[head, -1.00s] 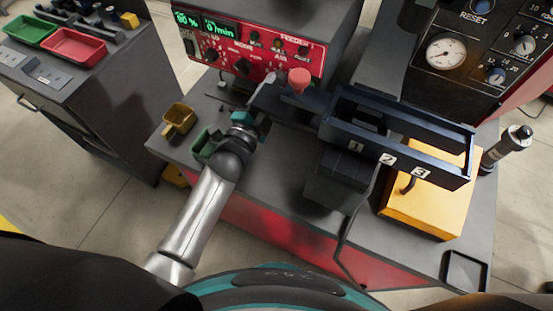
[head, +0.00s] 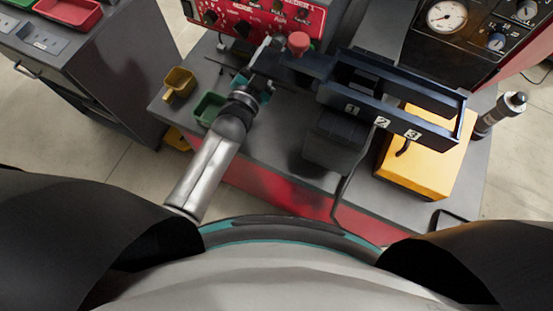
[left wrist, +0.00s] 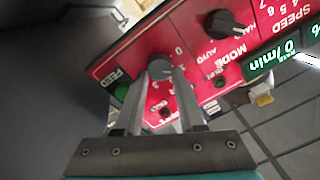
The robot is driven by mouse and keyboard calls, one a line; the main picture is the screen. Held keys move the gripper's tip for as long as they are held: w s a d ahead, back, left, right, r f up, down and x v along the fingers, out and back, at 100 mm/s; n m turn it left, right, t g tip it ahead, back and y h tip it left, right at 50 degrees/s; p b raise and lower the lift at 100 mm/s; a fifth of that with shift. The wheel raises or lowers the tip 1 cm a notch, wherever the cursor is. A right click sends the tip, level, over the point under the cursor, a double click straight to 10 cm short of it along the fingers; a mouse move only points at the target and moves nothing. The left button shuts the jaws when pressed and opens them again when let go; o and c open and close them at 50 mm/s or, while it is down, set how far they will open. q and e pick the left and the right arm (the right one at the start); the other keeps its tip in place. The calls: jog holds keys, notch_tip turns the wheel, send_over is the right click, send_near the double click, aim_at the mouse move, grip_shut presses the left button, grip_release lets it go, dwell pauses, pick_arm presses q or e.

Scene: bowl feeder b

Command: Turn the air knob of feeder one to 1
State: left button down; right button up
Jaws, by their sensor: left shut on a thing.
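The red control panel of feeder one (head: 238,22) is at the top of the head view, partly cut off by the frame. It fills the upper right of the left wrist view (left wrist: 190,28). My left gripper (head: 263,48) reaches up to the panel's lower edge. My right gripper is not in view.
A red mushroom button (head: 298,42) stands right of the gripper. A green bin (head: 209,108) and a yellow bin (head: 179,82) sit left of the arm.

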pick_arm(q)
jog(key=shift+w+d+r, duration=0.1)
jog(key=shift+r, duration=0.5)
jog(key=c, duration=0.9)
grip_release()
jog(key=o, duration=0.4)
jog(key=shift+f, duration=0.3)
jog(key=shift+s, duration=0.65)
jog(key=v, duration=1.5)
jog(key=shift+s+r, duration=0.1)
jog(key=shift+s, duration=0.1)
